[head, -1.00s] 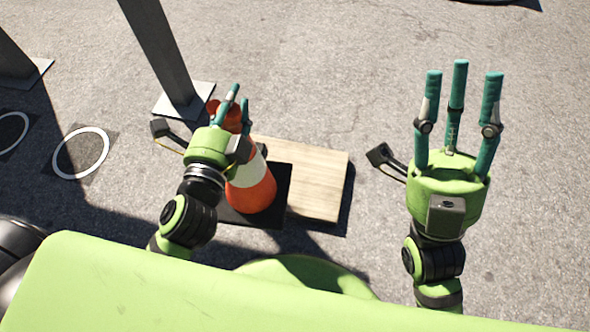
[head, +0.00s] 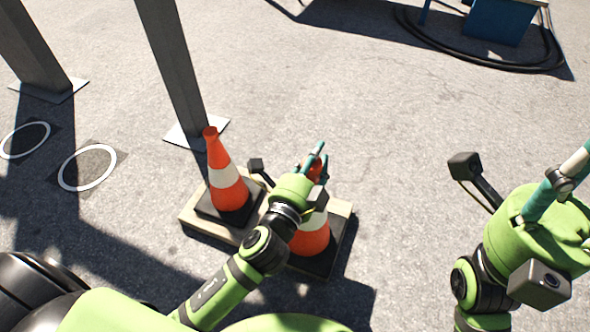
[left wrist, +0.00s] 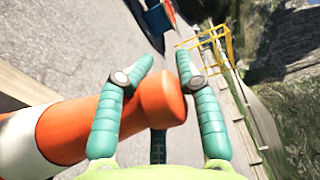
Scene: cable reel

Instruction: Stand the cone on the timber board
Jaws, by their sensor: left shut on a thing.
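My left gripper (head: 314,166) is shut on the top of an orange and white cone (head: 312,238) with a black square base. The cone is upright at the right end of the pale timber board (head: 343,208); I cannot tell whether its base touches the board. In the left wrist view, the fingers (left wrist: 166,65) are around the held cone's orange tip (left wrist: 158,100). A second cone (head: 224,178) stands upright on the board's left part. My right gripper (head: 560,185) is at the right edge, its fingertips out of the picture.
A grey post (head: 175,65) with a flat foot stands behind the board, and another post (head: 35,50) is further left. White rings (head: 88,168) mark the ground at left. A blue stand (head: 500,22) with black cable is at the back right. The middle ground is clear.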

